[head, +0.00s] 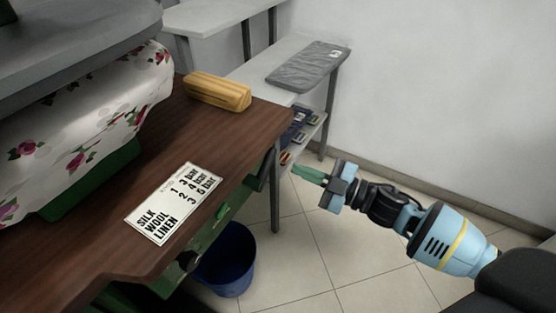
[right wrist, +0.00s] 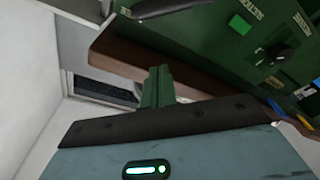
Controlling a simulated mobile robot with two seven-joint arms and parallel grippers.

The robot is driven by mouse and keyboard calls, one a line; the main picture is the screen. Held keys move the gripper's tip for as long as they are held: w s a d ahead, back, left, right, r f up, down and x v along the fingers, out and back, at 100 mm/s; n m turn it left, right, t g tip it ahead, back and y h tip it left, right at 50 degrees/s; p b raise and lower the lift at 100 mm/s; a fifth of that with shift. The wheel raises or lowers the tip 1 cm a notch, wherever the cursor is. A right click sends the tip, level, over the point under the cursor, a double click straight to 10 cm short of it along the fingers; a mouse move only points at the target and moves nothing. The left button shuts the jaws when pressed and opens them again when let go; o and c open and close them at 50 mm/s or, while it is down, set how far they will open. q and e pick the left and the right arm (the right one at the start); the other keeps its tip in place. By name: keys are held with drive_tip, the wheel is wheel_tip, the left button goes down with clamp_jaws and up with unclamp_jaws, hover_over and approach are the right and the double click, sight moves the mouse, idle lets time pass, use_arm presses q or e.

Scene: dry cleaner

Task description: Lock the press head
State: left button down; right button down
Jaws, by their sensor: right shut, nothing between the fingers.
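The grey press head (head: 95,40) is at the upper left of the head view, low over the pad with the white floral cover (head: 85,125). I cannot tell whether head and pad touch, and no lock shows clearly. My right gripper (head: 305,174) is shut and empty, in the air to the right of the brown table, apart from it. Its green fingers also show in the right wrist view (right wrist: 157,87), beneath the brown board edge. A green panel (right wrist: 225,55) with labels and dark controls lies beyond them. My left gripper is out of view.
The brown table (head: 215,145) holds a printed card (head: 173,203) and a yellow block (head: 217,91). A blue bin (head: 226,262) stands under its edge. A grey shelf (head: 270,57) with a folded grey item (head: 309,66) stands behind. The tiled floor at right is clear.

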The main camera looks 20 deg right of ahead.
sight(273, 159)
drive_tip(key=b+x, duration=0.1)
drive_tip(key=x, duration=0.9)
drive_tip(key=shift+w+a, duration=0.1)
drive_tip(key=shift+w+d+f+b, duration=0.2)
drive_tip(key=shift+d+f+b, duration=0.35)
drive_tip(key=shift+d+f, duration=0.5)
drive_tip(key=shift+w+d+f, duration=0.15)
drive_tip(key=shift+d+f, duration=0.15)
drive_tip(key=shift+f, duration=0.2)
drive_tip(key=shift+w+d+m, duration=0.1)
drive_tip(key=shift+d+m, duration=0.05)
drive_tip(key=shift+m, duration=0.15)
